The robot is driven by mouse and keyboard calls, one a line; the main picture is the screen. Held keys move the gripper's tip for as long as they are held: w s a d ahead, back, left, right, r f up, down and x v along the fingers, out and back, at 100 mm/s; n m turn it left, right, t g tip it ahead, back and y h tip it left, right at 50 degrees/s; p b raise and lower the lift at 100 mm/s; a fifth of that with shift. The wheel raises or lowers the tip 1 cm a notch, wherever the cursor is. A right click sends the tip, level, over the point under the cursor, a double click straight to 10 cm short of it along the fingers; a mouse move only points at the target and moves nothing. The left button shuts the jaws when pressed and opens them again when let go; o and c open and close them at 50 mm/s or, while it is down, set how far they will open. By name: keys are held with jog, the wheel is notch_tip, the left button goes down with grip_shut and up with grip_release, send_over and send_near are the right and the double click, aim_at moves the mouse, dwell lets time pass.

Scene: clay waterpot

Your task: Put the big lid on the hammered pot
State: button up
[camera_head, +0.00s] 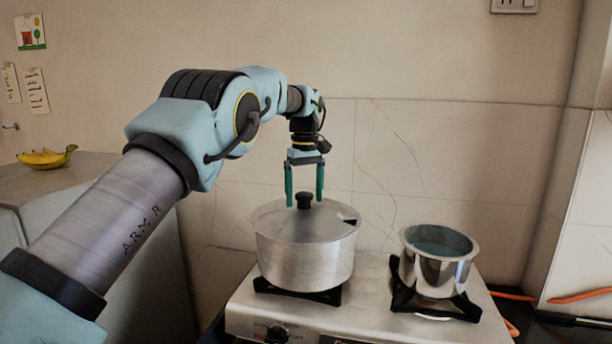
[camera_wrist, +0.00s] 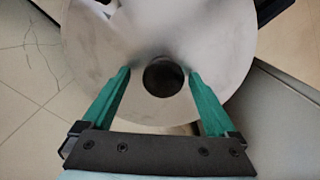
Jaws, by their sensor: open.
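The large silver pot (camera_head: 305,262) stands on the left burner of the stove. The big lid (camera_head: 283,222) lies over the pot's mouth, and a dark notch shows near its right edge. The lid's black knob (camera_head: 304,200) stands up at its middle. My gripper (camera_head: 304,203) is open, with its green fingers pointing down on either side of the knob. In the wrist view the knob (camera_wrist: 163,77) sits between my open fingertips (camera_wrist: 161,72), with gaps on both sides. The grey lid (camera_wrist: 215,40) fills much of that view.
A smaller open metal pot (camera_head: 435,268) stands on the right burner. The stove top (camera_head: 375,290) is bare between the two burners. A tiled wall is close behind. Bananas (camera_head: 46,158) lie on a counter at the far left. An orange hose (camera_head: 580,296) runs at the right.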

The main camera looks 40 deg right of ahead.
notch_tip(320, 180, up, 10)
jog(key=shift+s+d+r+p, duration=0.1)
jog(key=shift+s+d+p, duration=0.05)
jog(key=shift+p, duration=0.75)
